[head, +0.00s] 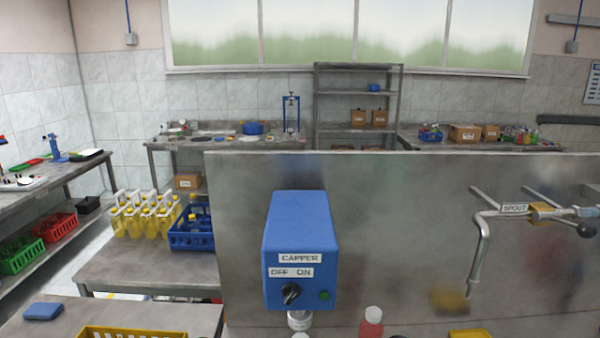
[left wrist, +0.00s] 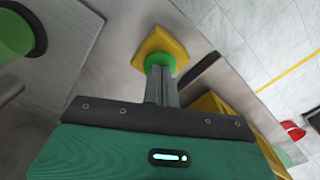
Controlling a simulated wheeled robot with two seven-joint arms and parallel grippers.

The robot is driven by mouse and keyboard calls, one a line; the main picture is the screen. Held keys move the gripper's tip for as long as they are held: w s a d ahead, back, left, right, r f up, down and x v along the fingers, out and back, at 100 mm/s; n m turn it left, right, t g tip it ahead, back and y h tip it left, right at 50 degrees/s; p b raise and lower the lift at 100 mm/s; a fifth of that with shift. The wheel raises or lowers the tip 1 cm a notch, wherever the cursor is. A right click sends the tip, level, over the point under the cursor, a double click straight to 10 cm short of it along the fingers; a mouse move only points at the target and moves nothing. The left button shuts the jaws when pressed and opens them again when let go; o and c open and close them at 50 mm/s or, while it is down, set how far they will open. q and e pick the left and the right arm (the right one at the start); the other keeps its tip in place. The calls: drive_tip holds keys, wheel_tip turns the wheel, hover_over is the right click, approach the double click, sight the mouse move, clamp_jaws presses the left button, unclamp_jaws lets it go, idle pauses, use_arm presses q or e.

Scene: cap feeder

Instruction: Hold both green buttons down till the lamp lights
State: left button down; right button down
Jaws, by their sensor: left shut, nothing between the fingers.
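In the left wrist view, a round green button (left wrist: 158,62) sits on a yellow housing (left wrist: 152,42). My left gripper (left wrist: 160,72) is shut and empty, and its fingertips overlap the button's near edge. I cannot tell whether they touch it or whether it is pressed down. A second large green rounded thing (left wrist: 14,34) with a dark rim is cut off at the upper left; I cannot tell whether it is a button. In the head view neither gripper shows. The blue capper (head: 298,240) carries a small dark green round part (head: 324,295), not visibly glowing. No lit lamp is clear.
A spout (head: 482,250) stands on the right before a steel panel (head: 400,200). A yellow crate (head: 130,332) and a blue block (head: 43,311) are at the front left. A blue crate (head: 190,240) stands behind.

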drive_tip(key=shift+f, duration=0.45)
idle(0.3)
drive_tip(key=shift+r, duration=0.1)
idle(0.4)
